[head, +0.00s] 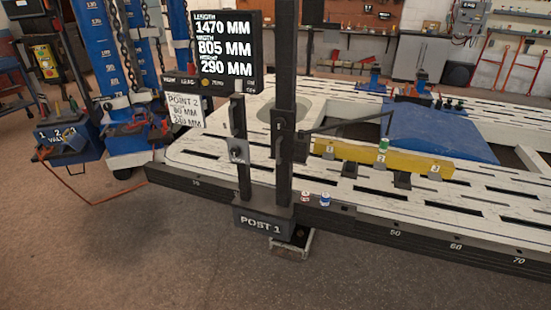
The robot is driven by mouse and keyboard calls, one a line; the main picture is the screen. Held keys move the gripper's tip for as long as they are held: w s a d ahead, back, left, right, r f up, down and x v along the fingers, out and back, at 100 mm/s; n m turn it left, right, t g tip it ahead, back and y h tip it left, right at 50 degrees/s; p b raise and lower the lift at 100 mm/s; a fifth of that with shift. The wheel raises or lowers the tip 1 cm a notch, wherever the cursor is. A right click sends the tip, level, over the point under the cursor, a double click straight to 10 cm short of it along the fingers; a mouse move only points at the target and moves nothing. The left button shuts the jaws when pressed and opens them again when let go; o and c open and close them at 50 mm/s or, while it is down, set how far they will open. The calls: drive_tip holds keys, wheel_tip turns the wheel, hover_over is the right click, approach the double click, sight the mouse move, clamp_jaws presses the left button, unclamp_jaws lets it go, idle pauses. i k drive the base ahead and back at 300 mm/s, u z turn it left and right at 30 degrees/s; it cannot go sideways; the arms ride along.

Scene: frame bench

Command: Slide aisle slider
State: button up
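A black carriage marked POST 1 (262,221) sits at the near edge of the white slotted bench (440,205). A tall dark column (285,110) and a shorter upright (241,165) rise from it. A dark arm reaches right from the column over the bench. The carriage lies along the dark side rail (450,245), between the scale marks 30 and 50. No part is labelled as the aisle slider; this carriage may be it, but I cannot tell for sure. My gripper is not in view.
A display (225,50) reads 1470, 805 and 290 MM, above a POINT 2 card (184,109). A yellow bar (350,156) and small spools (325,199) sit on the bench. A blue cart (68,140) stands left. The near floor (130,260) is clear.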

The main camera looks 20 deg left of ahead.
sight(286, 146)
drive_tip(key=u, duration=0.4)
drive_tip(key=i, duration=1.3)
drive_tip(key=u, duration=0.2)
